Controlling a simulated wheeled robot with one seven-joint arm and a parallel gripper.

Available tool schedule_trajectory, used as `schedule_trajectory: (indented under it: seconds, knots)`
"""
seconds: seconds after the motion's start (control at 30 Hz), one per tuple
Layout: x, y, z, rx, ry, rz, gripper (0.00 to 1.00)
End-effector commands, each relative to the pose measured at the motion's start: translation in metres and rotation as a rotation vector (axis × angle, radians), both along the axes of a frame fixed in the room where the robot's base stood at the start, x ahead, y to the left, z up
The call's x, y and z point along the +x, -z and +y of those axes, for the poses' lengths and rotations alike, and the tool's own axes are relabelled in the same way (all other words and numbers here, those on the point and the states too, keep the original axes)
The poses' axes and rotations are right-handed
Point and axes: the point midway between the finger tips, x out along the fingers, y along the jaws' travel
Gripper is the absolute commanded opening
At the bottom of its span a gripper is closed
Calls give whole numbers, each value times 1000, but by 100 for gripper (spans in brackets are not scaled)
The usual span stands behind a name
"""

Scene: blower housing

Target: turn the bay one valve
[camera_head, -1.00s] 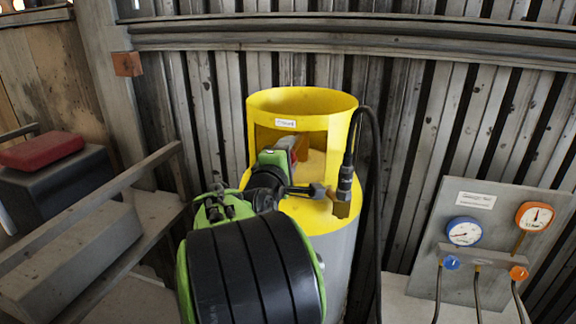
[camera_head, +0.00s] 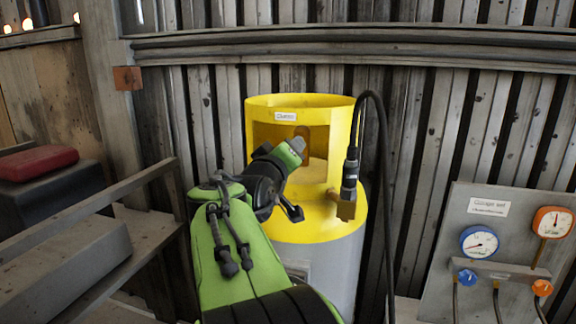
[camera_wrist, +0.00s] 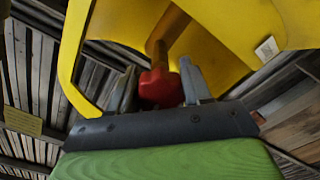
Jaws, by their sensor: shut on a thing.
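A grey cylinder (camera_head: 335,262) with a yellow open-sided collar (camera_head: 262,112) stands against the slatted wall. In the wrist view, a red valve knob (camera_wrist: 158,90) sits on a brass-coloured stem under the yellow collar (camera_wrist: 235,30). My gripper (camera_wrist: 160,82) has one finger on each side of the knob and is shut on it. In the head view my gripper (camera_head: 300,146) reaches into the collar's opening from the left. The knob is hidden there. Nothing in view is legibly marked bay one.
A black hose (camera_head: 385,150) with a brass fitting (camera_head: 346,208) hangs at the collar's right side, close to my arm. A gauge panel (camera_head: 445,225) stands at the right. A wooden rail (camera_head: 100,205) and a red box (camera_head: 38,162) are at the left.

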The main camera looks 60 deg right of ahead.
Motion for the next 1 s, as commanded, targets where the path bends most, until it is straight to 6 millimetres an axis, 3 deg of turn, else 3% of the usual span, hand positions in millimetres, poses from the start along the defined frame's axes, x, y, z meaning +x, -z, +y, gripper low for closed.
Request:
schedule_trajectory:
  seconds: [0.4, 0.93, 0.97, 1.0]
  knots:
    - [0, 3, 0, 32, 1, -174, 18]
    - [0, 2, 0, 38, 2, -197, 18]
    - [0, 2, 0, 38, 2, -197, 50]
    - [0, 2, 0, 38, 2, -197, 56]
